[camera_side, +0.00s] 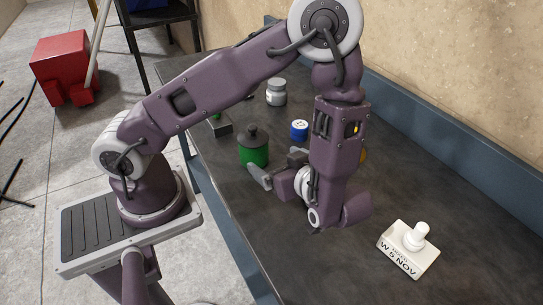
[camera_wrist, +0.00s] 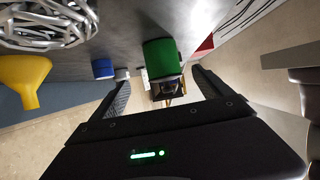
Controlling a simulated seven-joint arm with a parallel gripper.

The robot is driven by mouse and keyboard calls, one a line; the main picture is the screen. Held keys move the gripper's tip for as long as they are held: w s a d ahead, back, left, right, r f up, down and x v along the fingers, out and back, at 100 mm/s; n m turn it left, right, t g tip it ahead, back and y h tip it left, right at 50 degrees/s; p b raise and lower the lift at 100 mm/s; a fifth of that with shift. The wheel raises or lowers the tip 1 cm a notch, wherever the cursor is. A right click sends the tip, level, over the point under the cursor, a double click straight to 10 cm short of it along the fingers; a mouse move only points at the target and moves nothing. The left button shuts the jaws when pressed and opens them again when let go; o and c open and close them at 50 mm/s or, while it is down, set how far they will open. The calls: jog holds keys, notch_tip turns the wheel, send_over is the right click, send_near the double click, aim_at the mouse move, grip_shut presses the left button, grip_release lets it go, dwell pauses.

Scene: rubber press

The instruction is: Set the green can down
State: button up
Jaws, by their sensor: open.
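The green can (camera_side: 254,152) with a dark cap stands upright on the dark worktable (camera_side: 470,215) in the side view. It also shows in the wrist view (camera_wrist: 163,58), beyond and between the two fingers, with its dark cap toward me. My gripper (camera_side: 276,167) is open, low over the table, just to the right of the can in the side view. In the wrist view the gripper (camera_wrist: 163,82) has its fingers spread wide, and nothing is clamped between them. Whether a finger touches the can, I cannot tell.
A blue can (camera_side: 299,130) and a grey jar (camera_side: 276,93) stand behind the green can. A white block with a knob (camera_side: 408,250) lies at the right. The wrist view shows a yellow funnel-shaped thing (camera_wrist: 25,78) and a wire tangle (camera_wrist: 45,22).

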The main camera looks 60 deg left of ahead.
jog(key=w+d+t+h, duration=0.1)
jog(key=w, duration=0.2)
jog(key=w+d+r+t+h, duration=0.1)
jog(key=w+d+h, duration=0.1)
jog(key=w, duration=0.1)
jog(key=w+d+r+m+t+h, duration=0.1)
jog(key=w+t+h, duration=0.1)
jog(key=w, duration=0.1)
jog(key=shift+w+d+r, duration=0.2)
jog(key=shift+w, duration=0.1)
jog(key=w+d+r+m+t+h, duration=0.2)
jog(key=w+d+r+t+h, duration=0.15)
jog(key=w+d+r, duration=0.2)
jog(key=s+d+r+m+t+h, duration=0.1)
jog(key=s+d+r+m+h, duration=0.1)
jog(key=r+m+h, duration=0.35)
jog(key=s+d+r+m+t+h, duration=0.1)
jog(key=s+d+r+m+h, duration=0.15)
jog(key=r, duration=0.55)
jog(key=s+a+f+m+g+y, duration=0.1)
jog(key=s+a, duration=0.4)
jog(key=s, duration=0.6)
jog(key=s+a+f+m+g+y, duration=0.1)
jog(key=s+a+m+g+y, duration=0.1)
jog(key=s+a+m, duration=0.4)
jog(key=s+g, duration=0.1)
jog(key=s, duration=0.4)
jog(key=shift+s+f, duration=0.2)
jog(key=shift+f, duration=0.1)
